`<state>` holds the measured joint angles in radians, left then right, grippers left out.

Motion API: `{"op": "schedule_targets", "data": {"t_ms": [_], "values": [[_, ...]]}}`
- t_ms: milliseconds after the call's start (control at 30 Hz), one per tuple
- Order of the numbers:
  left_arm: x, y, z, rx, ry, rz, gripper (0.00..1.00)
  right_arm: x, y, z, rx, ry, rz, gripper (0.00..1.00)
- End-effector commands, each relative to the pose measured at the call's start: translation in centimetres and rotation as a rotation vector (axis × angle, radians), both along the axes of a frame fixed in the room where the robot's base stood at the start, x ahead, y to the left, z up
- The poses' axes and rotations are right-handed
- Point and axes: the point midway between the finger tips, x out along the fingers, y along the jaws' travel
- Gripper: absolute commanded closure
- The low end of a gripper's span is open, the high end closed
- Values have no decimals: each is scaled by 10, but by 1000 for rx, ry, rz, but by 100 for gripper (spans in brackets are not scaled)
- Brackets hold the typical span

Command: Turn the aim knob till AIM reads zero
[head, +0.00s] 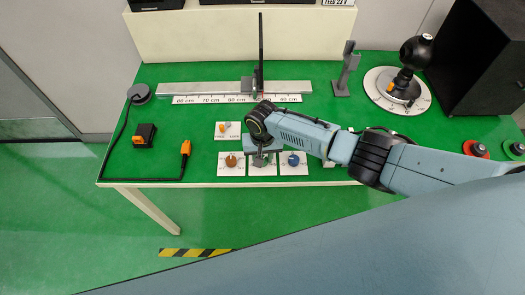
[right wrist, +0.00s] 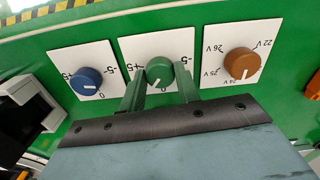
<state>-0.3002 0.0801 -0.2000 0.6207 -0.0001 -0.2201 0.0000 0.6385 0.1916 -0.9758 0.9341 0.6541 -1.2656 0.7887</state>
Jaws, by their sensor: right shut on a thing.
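My right gripper (right wrist: 158,84) is shut on the green knob (right wrist: 159,70), with one finger on each side of it. The knob sits on a white plate (right wrist: 130,47) marked -5 and +5; its pale pointer line faces the gripper side. In the head view my right gripper (head: 262,154) largely hides this knob. A blue knob (right wrist: 87,81) with a similar scale and an orange-brown knob (right wrist: 240,63) with a voltage scale flank it. I cannot make out an AIM label or reading. My left gripper is not in view.
A ruler rail (head: 190,92) with a dark upright post (head: 261,50) crosses the green table. A black ball-headed device (head: 411,62) stands on a round dial at the right. A dark cable (head: 122,135) lies on the left.

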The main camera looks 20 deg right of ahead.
Motion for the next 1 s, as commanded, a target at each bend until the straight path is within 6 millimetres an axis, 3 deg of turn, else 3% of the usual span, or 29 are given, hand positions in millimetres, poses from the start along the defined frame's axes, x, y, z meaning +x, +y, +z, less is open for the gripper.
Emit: {"op": "schedule_targets", "data": {"t_ms": [100, 500, 1000], "values": [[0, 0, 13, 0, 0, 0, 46, -1, 1, 3, 1, 4, -115, 91], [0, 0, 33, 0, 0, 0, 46, 0, 1, 2, -1, 1, -463, 91], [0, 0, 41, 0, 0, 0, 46, 1, -1, 1, -2, -3, -677, 91]]}}
